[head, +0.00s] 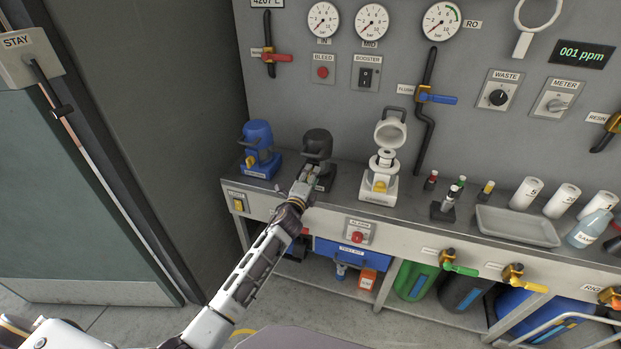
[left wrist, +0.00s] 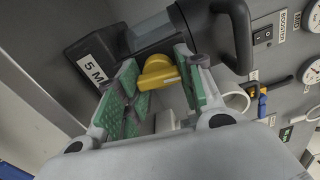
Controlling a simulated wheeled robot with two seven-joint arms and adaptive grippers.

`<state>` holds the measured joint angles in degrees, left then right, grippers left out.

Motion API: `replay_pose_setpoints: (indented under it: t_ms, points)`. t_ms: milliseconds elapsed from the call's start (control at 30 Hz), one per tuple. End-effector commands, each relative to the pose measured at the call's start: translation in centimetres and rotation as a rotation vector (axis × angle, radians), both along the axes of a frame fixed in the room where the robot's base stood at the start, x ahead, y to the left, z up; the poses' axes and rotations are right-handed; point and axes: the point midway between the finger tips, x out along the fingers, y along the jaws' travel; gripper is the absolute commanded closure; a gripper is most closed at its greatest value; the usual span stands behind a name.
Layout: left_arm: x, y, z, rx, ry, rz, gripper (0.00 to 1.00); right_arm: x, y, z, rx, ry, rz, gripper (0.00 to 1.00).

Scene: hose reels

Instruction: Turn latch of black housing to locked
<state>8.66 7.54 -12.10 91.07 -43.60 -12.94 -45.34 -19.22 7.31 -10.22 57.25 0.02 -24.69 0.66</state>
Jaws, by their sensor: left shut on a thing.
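The black housing (head: 318,143) stands on the bench's left part, between the blue housing and the white one. In the left wrist view its dark body with a "5 M" label (left wrist: 92,68) and its black handle (left wrist: 240,40) show close up. Its yellow latch (left wrist: 157,72) sits between the green-padded fingers of my left gripper (left wrist: 155,90). My left gripper also shows in the head view (head: 309,177), at the front of the housing. It is shut on the latch. In the head view my gripper hides the latch. My right gripper is not in view.
The blue housing (head: 258,147) is close on the left. The white housing (head: 381,185) with its lid up is close on the right. Small bottles and a grey tray (head: 516,226) lie farther right. Gauges and valves line the wall panel behind.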

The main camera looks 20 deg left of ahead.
Motion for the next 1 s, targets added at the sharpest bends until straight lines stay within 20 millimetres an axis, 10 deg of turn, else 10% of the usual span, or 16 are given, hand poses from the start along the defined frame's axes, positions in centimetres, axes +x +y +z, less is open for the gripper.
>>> replay_pose_setpoints:
  t_ms: [767, 800, 1000]
  points:
    - [-0.03, 0.04, -0.11, -0.147, 0.008, 0.001, 0.87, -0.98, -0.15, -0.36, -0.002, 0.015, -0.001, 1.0]
    - [-0.03, 0.05, -0.12, -0.147, 0.008, 0.001, 0.6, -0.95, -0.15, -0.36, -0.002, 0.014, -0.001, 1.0]
    - [-0.01, 0.04, -0.06, -0.146, 0.007, 0.001, 0.41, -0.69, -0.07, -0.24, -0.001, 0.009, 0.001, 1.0]
